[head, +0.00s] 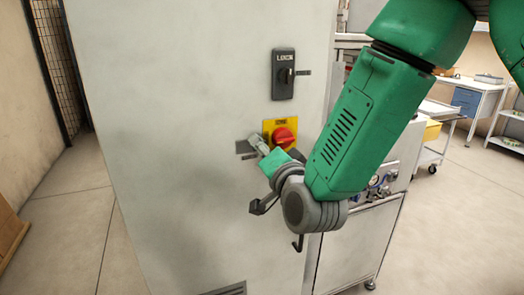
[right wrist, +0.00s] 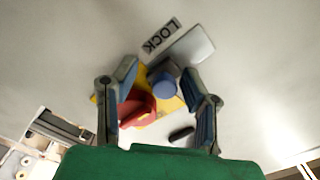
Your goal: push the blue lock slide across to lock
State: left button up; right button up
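Whether either finger touches the knob is unclear. In the head view, my right gripper (head: 262,147) is at the cabinet, left of the red rotary switch (head: 284,136), and hides the blue knob. My left gripper is not in view.
The red switch sits on a yellow plate (head: 268,126) close to my right gripper. A black panel with a handle (head: 283,74) is above it on the tall grey cabinet (head: 180,100). A wheeled steel unit (head: 345,255) stands to the right.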

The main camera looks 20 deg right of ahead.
jog(key=s, duration=0.7)
jog(key=shift+s, duration=0.2)
jog(key=shift+d+f, duration=0.1)
jog(key=shift+f, duration=0.1)
jog(key=s+d+f+n+g+b, duration=0.1)
jog(key=s+f+n+g+b, duration=0.2)
jog(key=f, duration=1.1)
jog(key=s+d+f+n+g+b, duration=0.1)
jog(key=s+d+f+n+g, duration=0.3)
jog(key=f, duration=1)
jog(key=s+d+f+n+g+b, duration=0.2)
jog(key=s+f+g, duration=0.3)
jog(key=s+f, duration=0.4)
jog(key=s+d+f+n+g+b, duration=0.2)
jog(key=s+f+g, duration=0.3)
jog(key=s+f, duration=0.5)
jog(key=s, duration=0.3)
jog(key=shift+s+h, duration=0.3)
jog(key=shift+s, duration=0.05)
